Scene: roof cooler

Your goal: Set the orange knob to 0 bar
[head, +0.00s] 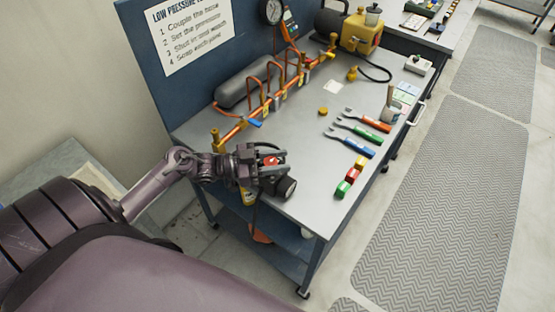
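My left gripper (268,165) is over the near left corner of the workbench (310,130), its fingers pointing right. A small red piece (271,160) shows between or just behind the fingers; I cannot tell whether they touch it. A black cylindrical part (287,187) lies just right of and below the fingers. I cannot make out for certain which part is the orange knob, and no bar scale is readable. An orange pipe manifold (288,86) with brass fittings runs along the back of the bench. My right gripper is out of view.
A round gauge (271,11) hangs on the blue back panel, beside an instruction sheet (190,30). A yellow pump (361,33) stands at the far end. Tools with coloured handles (358,132) and coloured blocks (350,177) lie along the right edge. The bench middle is mostly clear.

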